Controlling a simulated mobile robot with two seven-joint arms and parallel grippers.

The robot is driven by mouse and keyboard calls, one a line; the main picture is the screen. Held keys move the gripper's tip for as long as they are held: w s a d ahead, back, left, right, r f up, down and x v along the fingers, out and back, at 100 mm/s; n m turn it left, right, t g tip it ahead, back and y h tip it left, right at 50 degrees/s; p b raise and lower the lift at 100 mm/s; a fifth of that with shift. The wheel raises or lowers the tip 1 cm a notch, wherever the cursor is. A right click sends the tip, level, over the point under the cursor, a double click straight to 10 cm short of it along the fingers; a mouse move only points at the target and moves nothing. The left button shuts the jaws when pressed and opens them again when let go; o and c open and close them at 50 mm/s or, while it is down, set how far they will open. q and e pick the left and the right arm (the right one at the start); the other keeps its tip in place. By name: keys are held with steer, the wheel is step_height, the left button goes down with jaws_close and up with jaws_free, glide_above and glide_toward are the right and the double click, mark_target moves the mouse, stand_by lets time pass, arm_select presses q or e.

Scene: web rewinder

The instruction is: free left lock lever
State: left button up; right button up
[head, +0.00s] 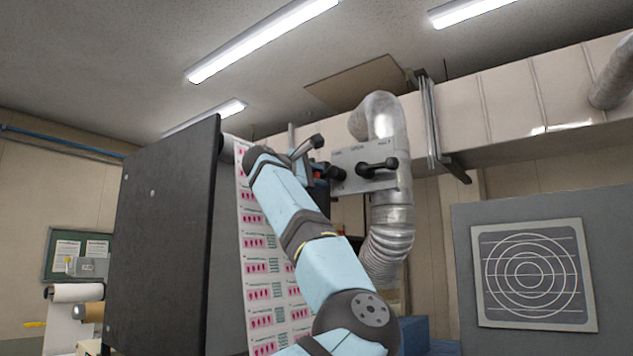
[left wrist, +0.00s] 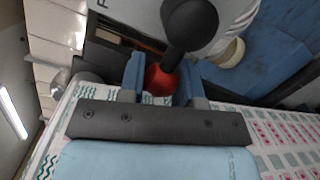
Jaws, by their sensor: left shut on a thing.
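My left gripper (head: 318,173) is at the left end of a grey plate, with my arm reaching up in front of the machine. In the left wrist view its two blue fingers (left wrist: 162,82) are shut on the red knob of the left lock lever (left wrist: 165,79). The lever's black shaft runs up from the knob to a thick round black pivot. In the head view the left lever (head: 337,173) shows as a short black piece beside the gripper, its knob partly hidden. My right gripper is not in view.
The grey plate (head: 352,158) has printed labels and a second black lever (head: 378,167) on its right. A silver duct (head: 393,225) stands behind it. The printed web (head: 262,290) hangs behind my arm, beside a large dark panel (head: 160,240).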

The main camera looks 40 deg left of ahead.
mark_target(333, 163)
arm_select(q)
steer(key=r+m, duration=0.1)
steer(key=m, duration=0.2)
steer(key=shift+r, duration=0.2)
steer(key=m, duration=0.1)
steer(key=r+m, duration=0.1)
steer(key=shift+d+m+g+y, duration=0.2)
steer(key=shift+m+g+y, duration=0.1)
steer(key=shift+g+y, duration=0.1)
steer(key=m, duration=0.1)
steer(key=r+m, duration=0.1)
steer(key=m, duration=0.1)
steer(key=shift+w+d+r, duration=0.1)
steer(key=shift+d+r, duration=0.1)
steer(key=shift+d, duration=0.2)
steer(key=shift+d+r+m+g+y, duration=0.35)
steer(key=shift+d+m+y, duration=0.15)
steer(key=shift+m, duration=0.6)
steer(key=shift+w+d+m, duration=0.1)
steer(key=shift+d+m, duration=0.05)
steer(key=shift+m, duration=0.25)
